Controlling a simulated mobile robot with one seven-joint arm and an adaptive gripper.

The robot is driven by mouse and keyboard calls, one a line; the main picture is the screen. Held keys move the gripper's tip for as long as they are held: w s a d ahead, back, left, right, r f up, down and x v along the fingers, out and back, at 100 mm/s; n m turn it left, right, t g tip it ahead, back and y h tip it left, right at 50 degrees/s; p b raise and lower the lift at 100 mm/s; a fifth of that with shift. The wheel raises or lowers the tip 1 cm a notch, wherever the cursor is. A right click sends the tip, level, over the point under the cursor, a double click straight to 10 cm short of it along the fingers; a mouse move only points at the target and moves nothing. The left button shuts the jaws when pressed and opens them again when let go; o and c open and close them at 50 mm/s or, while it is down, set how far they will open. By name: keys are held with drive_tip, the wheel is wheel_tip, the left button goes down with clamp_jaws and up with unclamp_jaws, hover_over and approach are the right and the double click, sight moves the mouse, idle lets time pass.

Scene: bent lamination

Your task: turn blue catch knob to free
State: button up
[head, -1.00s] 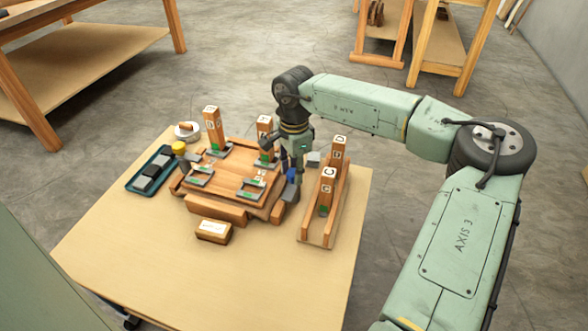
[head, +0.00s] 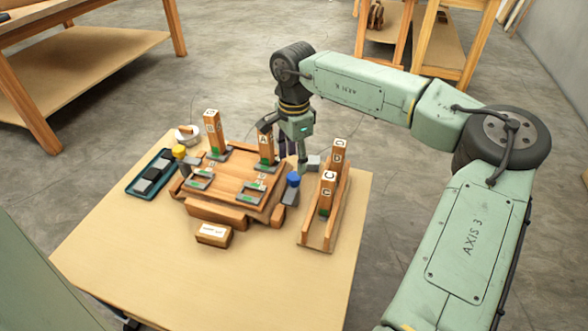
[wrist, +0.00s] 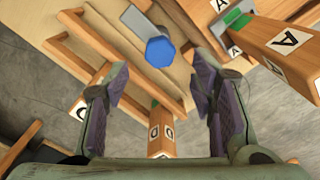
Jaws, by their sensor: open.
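The blue catch knob (head: 293,180) sits on a grey catch block (head: 290,196) at the right edge of the wooden fixture (head: 232,181). In the wrist view the knob (wrist: 159,52) shows as a blue hexagonal top, with a grey bar (wrist: 136,20) reaching from it toward the upper left. My gripper (head: 293,152) is behind the knob in the head view, apart from it. In the wrist view my gripper (wrist: 161,82) has its two fingers spread wide with nothing between the tips; the knob lies beyond them. I cannot tell the catch's exact setting.
Wooden post A (head: 265,150) stands close left of my gripper. A wooden rack (head: 318,231) with posts C (head: 327,193) and D (head: 338,156) stands to the right. The table front is clear.

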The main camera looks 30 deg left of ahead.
sight(293, 176)
wheel_tip(293, 176, up, 6)
drive_tip(key=shift+r, duration=0.15)
drive_tip(key=shift+s, duration=0.1)
idle(0.5)
